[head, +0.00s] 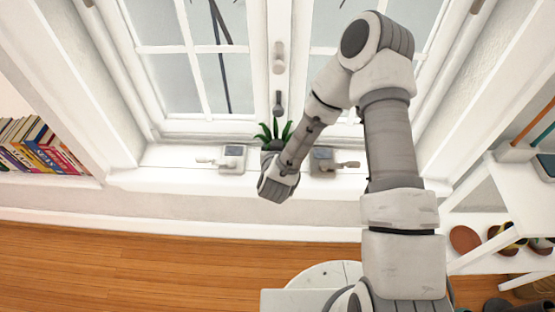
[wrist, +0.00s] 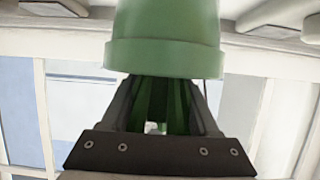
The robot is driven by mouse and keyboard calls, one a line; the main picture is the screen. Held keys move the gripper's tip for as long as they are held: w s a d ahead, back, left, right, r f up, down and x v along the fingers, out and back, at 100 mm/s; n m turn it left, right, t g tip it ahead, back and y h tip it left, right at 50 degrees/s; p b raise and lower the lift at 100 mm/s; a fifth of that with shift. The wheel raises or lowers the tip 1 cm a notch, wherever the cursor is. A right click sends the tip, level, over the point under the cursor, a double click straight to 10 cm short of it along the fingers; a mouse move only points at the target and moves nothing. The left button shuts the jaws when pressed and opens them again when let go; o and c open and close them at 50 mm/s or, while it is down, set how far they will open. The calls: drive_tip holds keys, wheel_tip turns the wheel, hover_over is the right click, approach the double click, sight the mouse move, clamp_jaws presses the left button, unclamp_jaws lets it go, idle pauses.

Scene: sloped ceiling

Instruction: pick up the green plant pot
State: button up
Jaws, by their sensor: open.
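The green plant pot (wrist: 165,58) fills the upper middle of the wrist view, upside down there, with its thick rim towards my gripper. Dark green leaves (wrist: 160,100) show between the two fingers. My gripper (wrist: 162,84) is open, its fingers on either side of the leaves and their tips close to the rim; whether they touch it I cannot tell. In the head view the leaves (head: 273,131) stand up at the window sill, just behind my wrist. My arm hides most of the pot there, and my fingers are not clearly visible.
White window sill (head: 170,180) runs below the closed window. A grey-white latch (head: 232,157) lies left of the plant and another (head: 324,159) right of it. Books (head: 38,147) stand far left; a white shelf (head: 510,187) stands right. Wooden floor (head: 130,270) is clear at left.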

drive_tip(key=shift+c, duration=0.2)
clamp_jaws()
idle(1.1)
